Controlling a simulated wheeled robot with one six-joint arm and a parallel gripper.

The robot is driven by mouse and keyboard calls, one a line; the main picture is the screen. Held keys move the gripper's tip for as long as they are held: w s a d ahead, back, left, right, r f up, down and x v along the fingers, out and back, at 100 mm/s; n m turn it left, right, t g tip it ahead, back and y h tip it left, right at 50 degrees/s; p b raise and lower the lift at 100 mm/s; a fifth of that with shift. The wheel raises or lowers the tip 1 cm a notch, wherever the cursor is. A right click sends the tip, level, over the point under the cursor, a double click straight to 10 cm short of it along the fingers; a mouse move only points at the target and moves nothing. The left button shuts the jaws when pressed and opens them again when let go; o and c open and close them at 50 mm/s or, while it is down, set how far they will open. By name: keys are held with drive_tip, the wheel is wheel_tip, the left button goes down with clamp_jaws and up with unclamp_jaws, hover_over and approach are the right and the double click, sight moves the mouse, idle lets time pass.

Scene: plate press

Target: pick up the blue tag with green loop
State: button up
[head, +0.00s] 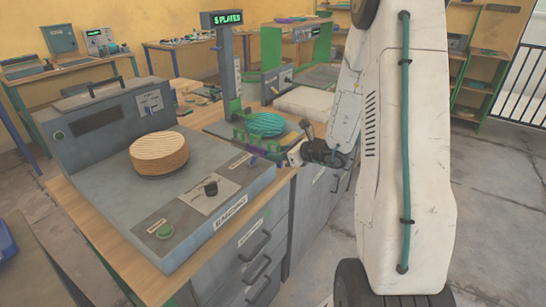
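I cannot clearly make out a blue tag with a green loop. A small blue piece (252,161) shows at the front edge of the middle station, among green parts, but it is too small to identify. My gripper (294,153) is at the end of the white arm, beside the front right of that station. It is small and partly hidden by my wrist, so I cannot tell whether its fingers are open or shut, or whether it holds anything.
A grey press machine (110,204) carries a round tan stack (159,153). Drawers with handles front the bench (90,227). Open floor (492,235) lies right.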

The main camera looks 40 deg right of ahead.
drive_tip(key=x, duration=0.2)
drive_tip(key=shift+w+a+f, duration=0.1)
drive_tip(key=shift+w+a, duration=0.05)
drive_tip(key=shift+w, duration=0.1)
clamp_jaws()
